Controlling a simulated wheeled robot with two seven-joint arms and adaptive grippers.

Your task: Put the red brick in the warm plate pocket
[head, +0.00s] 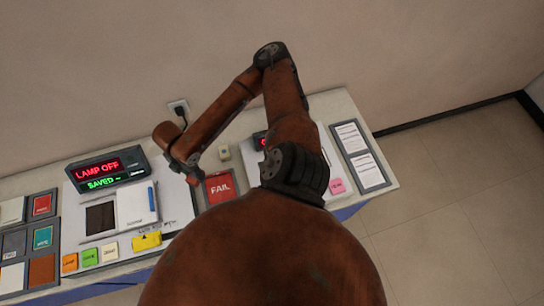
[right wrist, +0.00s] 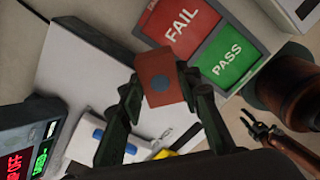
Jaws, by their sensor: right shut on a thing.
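In the right wrist view, the red brick (right wrist: 161,78) is pinched between the dark fingertips of my right gripper (right wrist: 160,88), with a grey round spot on its face. The brick is above the white board. In the head view my right gripper (head: 190,178) hangs left of the FAIL panel; the brick cannot be made out there. A dark square recess (head: 100,217), perhaps the warm plate pocket, lies beside a white block on the board, left of that gripper. My left gripper (right wrist: 258,127) shows in the right wrist view with its fingers apart, empty.
A display (head: 105,170) reads LAMP OFF and SAVED. A red FAIL panel (head: 220,187) adjoins a green PASS panel (right wrist: 228,62). Orange, green and cream blocks and a yellow piece (head: 147,241) line the front. A tray (head: 57,232) of coloured tiles is at far left.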

